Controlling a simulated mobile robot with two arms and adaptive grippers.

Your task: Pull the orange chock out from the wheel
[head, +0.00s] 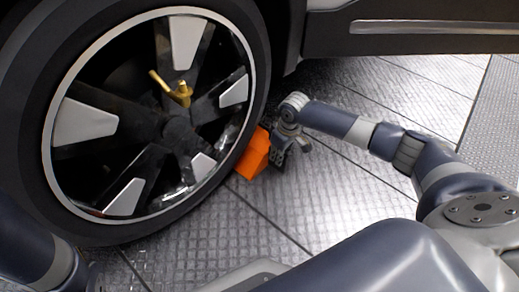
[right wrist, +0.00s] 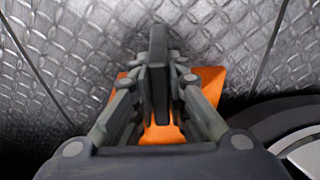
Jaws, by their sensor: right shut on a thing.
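The orange chock (head: 254,155) sits on the floor against the lower right side of the wheel's black tire (head: 258,72); whether a small gap lies between them I cannot tell. My right gripper (head: 283,155) is at the chock's right side, away from the tire, and is shut on it. In the right wrist view the fingers (right wrist: 158,85) cover the middle of the chock (right wrist: 212,82), and orange shows on both sides and below. Part of my left arm shows at the lower left of the head view; its gripper is not in view.
The wheel has a dark rim with pale inserts and a brass-coloured fitting (head: 182,93) in front of it. The vehicle's dark sill (head: 420,28) runs low above the floor at the top right. The patterned metal floor (head: 330,195) is clear to the right of the chock.

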